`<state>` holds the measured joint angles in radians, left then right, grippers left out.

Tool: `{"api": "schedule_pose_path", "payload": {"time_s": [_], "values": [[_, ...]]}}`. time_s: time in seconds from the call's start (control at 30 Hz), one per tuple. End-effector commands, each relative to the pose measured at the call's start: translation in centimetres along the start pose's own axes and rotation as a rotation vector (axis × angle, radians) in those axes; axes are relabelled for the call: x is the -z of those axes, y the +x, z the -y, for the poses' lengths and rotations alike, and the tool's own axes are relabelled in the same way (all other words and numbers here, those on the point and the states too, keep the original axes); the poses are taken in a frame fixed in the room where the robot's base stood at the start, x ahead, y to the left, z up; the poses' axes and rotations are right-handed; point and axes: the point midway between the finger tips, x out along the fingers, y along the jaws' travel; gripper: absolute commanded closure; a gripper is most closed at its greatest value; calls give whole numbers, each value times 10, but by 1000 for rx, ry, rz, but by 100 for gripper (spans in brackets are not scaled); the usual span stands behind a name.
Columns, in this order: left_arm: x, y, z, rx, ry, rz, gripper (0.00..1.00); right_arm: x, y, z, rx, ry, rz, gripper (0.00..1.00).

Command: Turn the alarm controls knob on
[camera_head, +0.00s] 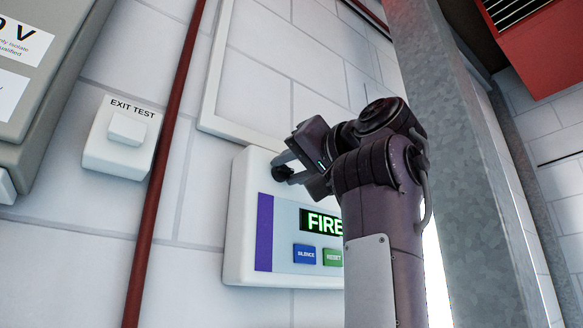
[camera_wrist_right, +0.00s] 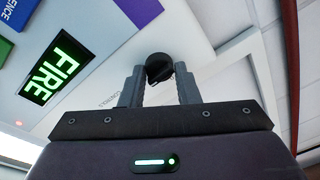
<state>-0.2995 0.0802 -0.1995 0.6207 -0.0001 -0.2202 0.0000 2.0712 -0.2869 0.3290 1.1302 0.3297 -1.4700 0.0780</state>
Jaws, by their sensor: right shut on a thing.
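The alarm panel (camera_head: 240,225) is a white box on the brick wall in the head view, with a lit green FIRE display (camera_head: 322,223). My right gripper (camera_head: 283,170) is at the panel's upper left part, and my right arm hides the panel's right side. In the right wrist view, a round black knob (camera_wrist_right: 158,66) sits between the two grey fingertips of my right gripper (camera_wrist_right: 160,76), which is shut on it. My left gripper is not in view.
A blue silence button (camera_head: 304,253) and a green reset button (camera_head: 333,257) sit below the display. A red pipe (camera_head: 160,190) runs down the wall left of the panel, past an exit test switch (camera_head: 122,138). A grey metal column (camera_head: 455,150) stands to the right.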

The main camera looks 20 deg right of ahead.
Motion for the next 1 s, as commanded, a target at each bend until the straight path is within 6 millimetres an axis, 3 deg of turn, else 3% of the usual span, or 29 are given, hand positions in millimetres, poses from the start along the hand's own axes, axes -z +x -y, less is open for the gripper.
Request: {"api": "schedule_pose_path", "payload": {"time_s": [0.3, 0.33, 0.47, 0.77, 1.0], "values": [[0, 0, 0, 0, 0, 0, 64, 1, -1, 0, 1, 0, -5, 94], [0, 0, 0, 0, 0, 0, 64, 1, -1, 0, 1, 0, -5, 69], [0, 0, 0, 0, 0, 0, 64, 1, 0, 0, 0, 0, -3, 52], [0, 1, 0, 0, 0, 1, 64, 0, -2, 0, 0, -1, -1, 51], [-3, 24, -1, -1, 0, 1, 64, -3, -34, -3, 1, -1, -6, 51]]}}
